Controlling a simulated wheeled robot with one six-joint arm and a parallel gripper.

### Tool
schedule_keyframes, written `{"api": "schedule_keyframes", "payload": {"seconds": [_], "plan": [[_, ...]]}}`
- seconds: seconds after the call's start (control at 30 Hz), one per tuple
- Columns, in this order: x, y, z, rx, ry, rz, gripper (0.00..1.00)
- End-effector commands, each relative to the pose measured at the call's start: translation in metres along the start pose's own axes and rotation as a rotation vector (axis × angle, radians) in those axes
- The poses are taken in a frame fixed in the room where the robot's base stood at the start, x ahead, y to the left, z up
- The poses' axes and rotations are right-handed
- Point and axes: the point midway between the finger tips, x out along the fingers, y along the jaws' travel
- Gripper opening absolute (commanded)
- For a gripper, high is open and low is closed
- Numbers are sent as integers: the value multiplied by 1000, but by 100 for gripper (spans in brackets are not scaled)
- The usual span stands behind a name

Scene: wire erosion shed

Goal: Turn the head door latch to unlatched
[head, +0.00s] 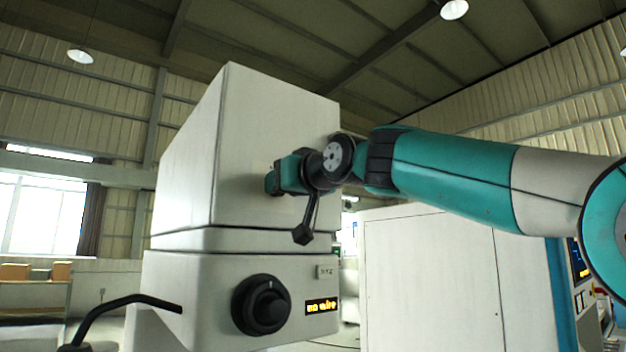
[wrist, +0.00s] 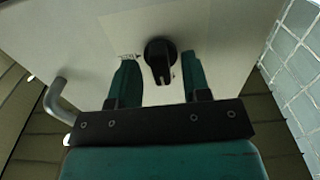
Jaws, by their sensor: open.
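The head door latch (wrist: 160,57) is a black turn knob with a bar handle on a pale panel in the wrist view. Its bar points down in that picture, toward my gripper's palm. My gripper (wrist: 160,68) is open, with one teal finger on each side of the latch. A gap shows between the knob and each finger, so the jaws are not closed on it. In the head view my gripper (head: 272,181) is at the face of the white machine head (head: 240,130). The latch cannot be made out there, around my gripper.
Below, the machine has a big black dial (head: 261,305) and an amber display (head: 321,306). A grey bar handle (wrist: 62,98) stands out left of the latch in the wrist view. A white cabinet (head: 430,285) stands under my arm at right.

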Motion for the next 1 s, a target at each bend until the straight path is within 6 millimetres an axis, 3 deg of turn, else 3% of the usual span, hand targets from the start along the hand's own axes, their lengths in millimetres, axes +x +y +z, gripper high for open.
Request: {"api": "schedule_keyframes", "payload": {"seconds": [0.4,0.6,0.8,1.0], "plan": [[-102,1,6,0,4,3,44],[-142,1,4,-1,2,3,44],[-161,1,2,0,-1,2,44],[-164,1,1,0,-2,2,44]]}}
